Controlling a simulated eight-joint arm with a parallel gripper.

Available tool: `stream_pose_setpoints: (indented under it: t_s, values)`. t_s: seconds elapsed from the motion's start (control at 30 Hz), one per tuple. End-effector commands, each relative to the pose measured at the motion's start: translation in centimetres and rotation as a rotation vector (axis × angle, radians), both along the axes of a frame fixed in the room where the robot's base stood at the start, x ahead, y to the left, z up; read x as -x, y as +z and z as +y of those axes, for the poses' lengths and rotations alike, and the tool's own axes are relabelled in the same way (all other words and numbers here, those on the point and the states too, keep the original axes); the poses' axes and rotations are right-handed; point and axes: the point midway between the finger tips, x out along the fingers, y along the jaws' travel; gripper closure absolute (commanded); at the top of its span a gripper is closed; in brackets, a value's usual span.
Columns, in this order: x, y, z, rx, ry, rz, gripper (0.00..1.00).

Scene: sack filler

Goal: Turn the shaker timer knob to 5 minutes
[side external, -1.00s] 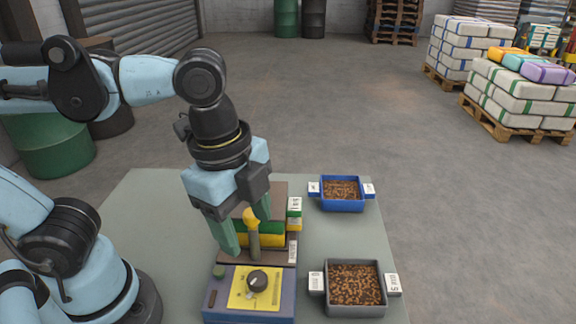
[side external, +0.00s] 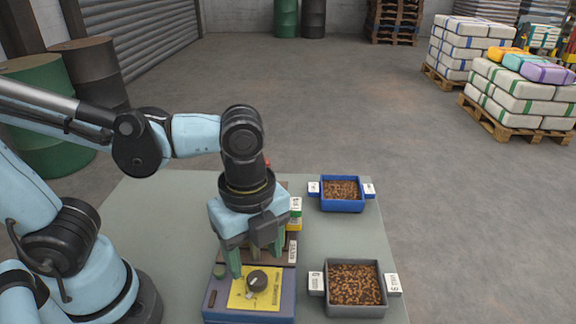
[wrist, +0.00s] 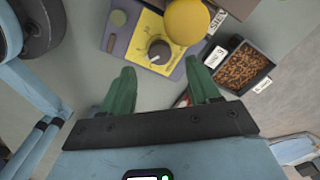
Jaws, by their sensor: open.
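The shaker (side external: 212,299) is a blue-purple box at the table's front with a yellow dial panel (side external: 240,299). Its black round timer knob (side external: 257,281) sits on that panel and has a light pointer mark; I cannot read the setting. The knob also shows in the wrist view (wrist: 158,51), just beyond the fingertips. My gripper (side external: 256,263) points down just behind and above the knob. Its green fingers are open, apart from each other and empty, as the wrist view also shows (wrist: 160,68). A yellow ball-topped lever (wrist: 188,22) stands close beside the knob; the arm hides it in the side view.
A green button (side external: 219,272) is left of the knob. A grey tray (side external: 356,311) of brown pellets stands right of the shaker, and a blue tray (side external: 342,208) behind it. The left of the table (side external: 150,225) is clear.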

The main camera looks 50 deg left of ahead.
Motion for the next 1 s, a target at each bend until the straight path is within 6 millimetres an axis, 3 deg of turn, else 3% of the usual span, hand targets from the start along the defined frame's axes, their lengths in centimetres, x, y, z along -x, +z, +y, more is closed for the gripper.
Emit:
stream_pose_setpoints:
  t_s: [0.4, 0.9, 1.0]
  values:
    - [0.0, -4.2, 0.0, 0.0, 0.001, -0.001, 0.39]
    - [0.0, -5.1, 0.0, 0.0, 0.001, -0.001, 0.39]
    - [0.0, -5.1, 0.0, 0.0, 0.001, -0.001, 0.51]
